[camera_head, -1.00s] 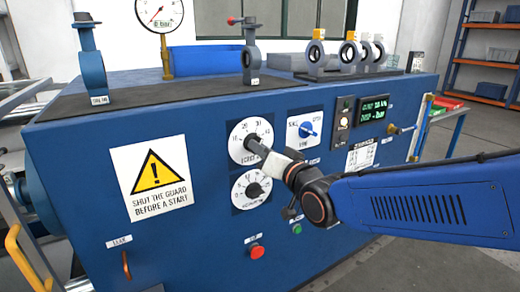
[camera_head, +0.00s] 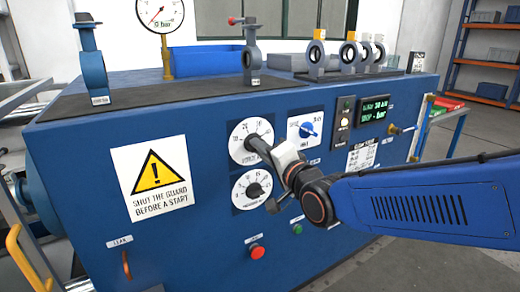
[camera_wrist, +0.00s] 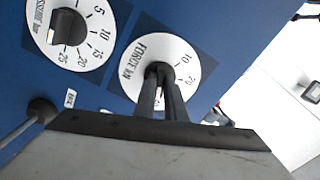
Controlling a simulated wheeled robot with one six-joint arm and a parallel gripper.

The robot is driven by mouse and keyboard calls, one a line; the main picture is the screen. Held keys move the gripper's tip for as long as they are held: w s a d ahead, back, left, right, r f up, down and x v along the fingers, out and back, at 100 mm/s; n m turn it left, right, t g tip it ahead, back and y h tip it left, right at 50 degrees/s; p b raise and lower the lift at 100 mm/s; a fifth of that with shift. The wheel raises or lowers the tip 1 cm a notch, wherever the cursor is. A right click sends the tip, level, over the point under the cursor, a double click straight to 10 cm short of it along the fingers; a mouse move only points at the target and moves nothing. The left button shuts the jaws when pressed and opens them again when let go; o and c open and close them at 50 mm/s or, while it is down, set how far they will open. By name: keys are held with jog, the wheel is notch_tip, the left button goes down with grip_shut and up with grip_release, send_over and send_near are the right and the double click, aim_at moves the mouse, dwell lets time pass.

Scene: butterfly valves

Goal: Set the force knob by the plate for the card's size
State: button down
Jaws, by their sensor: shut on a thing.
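The force knob's white dial (camera_head: 250,131) is on the blue front panel, above the pressure dial (camera_head: 252,189). In the wrist view the force dial (camera_wrist: 187,58) reads "FORCE kN" and my gripper (camera_wrist: 160,76) has its fingers at its centre, shut on the knob, which they largely hide. My gripper (camera_head: 258,146) reaches the dial from the lower right in the head view. The card plate (camera_head: 361,157) with small rows of print is right of the dials; its text is too small to read. The display (camera_head: 374,108) seems to read 30 kN on its top line.
A blue selector knob (camera_head: 307,130) sits right of the force dial. A red button (camera_head: 257,251) and a green button (camera_head: 297,229) are below. A yellow guard warning sign (camera_head: 154,177) is at left. Valves (camera_head: 253,62) stand on the bench top.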

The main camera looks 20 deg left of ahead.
dwell(0.4)
jog(key=c, duration=1.8)
grip_release()
jog(key=shift+s+d, duration=0.1)
jog(key=v, duration=1.7)
jog(key=shift+s, duration=0.1)
